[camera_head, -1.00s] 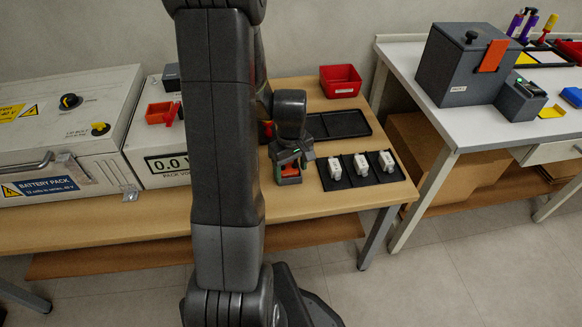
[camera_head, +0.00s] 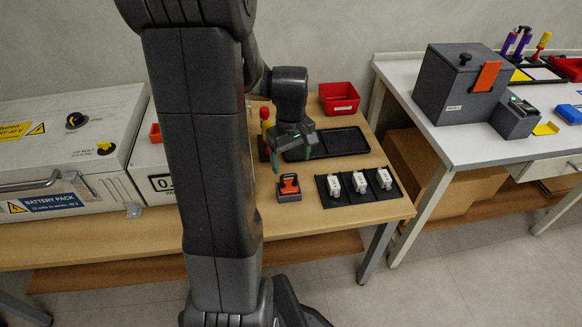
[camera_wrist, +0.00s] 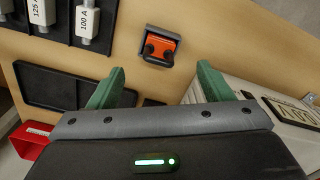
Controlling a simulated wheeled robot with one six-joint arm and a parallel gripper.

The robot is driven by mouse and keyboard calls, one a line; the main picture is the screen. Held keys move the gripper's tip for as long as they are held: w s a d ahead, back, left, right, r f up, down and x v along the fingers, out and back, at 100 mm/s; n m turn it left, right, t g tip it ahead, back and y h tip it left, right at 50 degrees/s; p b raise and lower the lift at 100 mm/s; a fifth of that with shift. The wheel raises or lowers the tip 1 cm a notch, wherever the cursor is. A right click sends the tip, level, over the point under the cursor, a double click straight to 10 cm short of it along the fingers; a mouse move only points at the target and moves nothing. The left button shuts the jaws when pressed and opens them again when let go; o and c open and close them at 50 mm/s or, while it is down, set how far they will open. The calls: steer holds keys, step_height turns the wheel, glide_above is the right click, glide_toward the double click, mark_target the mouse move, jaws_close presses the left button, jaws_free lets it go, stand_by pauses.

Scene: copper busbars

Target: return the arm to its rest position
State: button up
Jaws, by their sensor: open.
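My gripper (camera_head: 292,160) hangs over the wooden bench in the head view. In the wrist view its two green fingers (camera_wrist: 161,72) are spread apart with nothing between them. A small black block with an orange handle (camera_head: 289,188) stands on the bench just below the gripper, apart from it. It also shows in the wrist view, beyond the fingertips (camera_wrist: 160,46). My upper arm crosses the head view and hides part of the bench and of the grey equipment behind it.
A black tray (camera_head: 377,194) with three white fuses lies right of the block. An empty black tray (camera_head: 345,140) and a red bin (camera_head: 339,97) are behind. A battery pack box (camera_head: 70,150) stands left. A white table (camera_head: 450,140) stands right.

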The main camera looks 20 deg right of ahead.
steer(key=shift+r, duration=0.6)
steer(key=b, duration=0.2)
glide_above(291, 190)
steer(key=shift+f, duration=4.35)
steer(key=shift+f, duration=0.1)
